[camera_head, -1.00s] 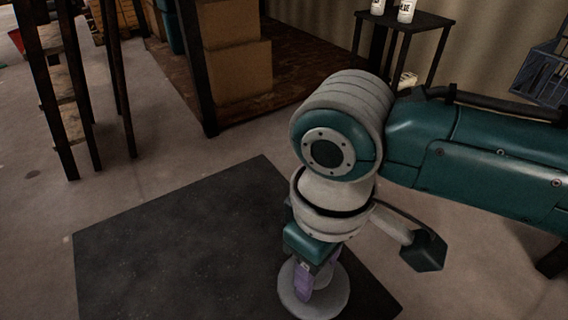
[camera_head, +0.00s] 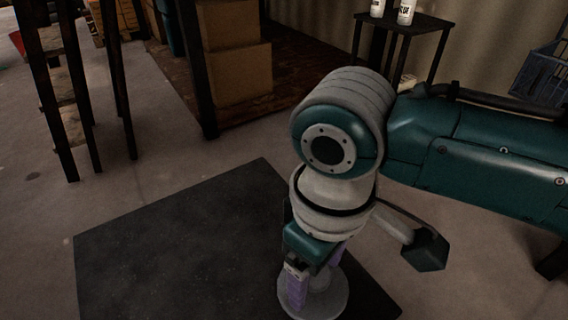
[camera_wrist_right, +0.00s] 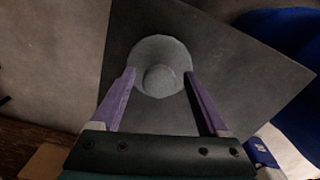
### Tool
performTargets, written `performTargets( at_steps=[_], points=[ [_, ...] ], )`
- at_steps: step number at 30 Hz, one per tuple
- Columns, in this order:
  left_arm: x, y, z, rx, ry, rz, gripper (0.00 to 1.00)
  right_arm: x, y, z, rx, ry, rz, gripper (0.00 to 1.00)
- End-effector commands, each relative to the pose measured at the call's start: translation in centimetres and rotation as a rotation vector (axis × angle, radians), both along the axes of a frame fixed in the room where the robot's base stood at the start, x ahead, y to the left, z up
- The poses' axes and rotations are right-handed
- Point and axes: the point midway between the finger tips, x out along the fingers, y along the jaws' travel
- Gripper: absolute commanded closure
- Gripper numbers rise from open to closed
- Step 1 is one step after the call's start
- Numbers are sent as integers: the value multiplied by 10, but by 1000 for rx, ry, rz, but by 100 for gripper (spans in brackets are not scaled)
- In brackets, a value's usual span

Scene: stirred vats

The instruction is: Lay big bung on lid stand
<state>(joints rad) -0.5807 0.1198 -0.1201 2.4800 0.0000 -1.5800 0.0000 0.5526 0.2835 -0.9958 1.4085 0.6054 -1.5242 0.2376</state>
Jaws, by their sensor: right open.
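The big bung (camera_head: 335,302) is a grey round disc with a knob in its middle. It lies flat, knob up, on the dark square top that I take for the lid stand (camera_head: 170,255). In the right wrist view the bung (camera_wrist_right: 160,48) shows whole, on the dark top (camera_wrist_right: 225,65). My right gripper (camera_head: 310,298) points down over the bung. Its purple fingers are open, one on each side of the knob, with gaps showing in the wrist view (camera_wrist_right: 160,76). My left gripper is not in view.
A small dark table (camera_head: 433,20) with white containers stands at the back. Cardboard boxes (camera_head: 235,70) sit on a brown platform at the back. A dark rack (camera_head: 60,90) stands at the left, and a blue crate (camera_head: 541,72) shows at the right. The dark top's left part is clear.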

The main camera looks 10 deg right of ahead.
Motion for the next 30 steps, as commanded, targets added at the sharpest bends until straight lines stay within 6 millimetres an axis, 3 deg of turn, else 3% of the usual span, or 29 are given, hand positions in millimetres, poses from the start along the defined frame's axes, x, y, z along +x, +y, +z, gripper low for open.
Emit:
performTargets(
  at_steps=[9,15,24,30],
  points=[
    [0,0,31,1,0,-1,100,1,1,74,3,-4,0,22],
    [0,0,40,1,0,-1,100,1,0,106,2,-2,-1,22],
    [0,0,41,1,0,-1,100,-3,4,113,17,-2,2,22],
    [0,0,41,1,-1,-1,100,-36,30,103,181,-47,-20,22]
  ],
)
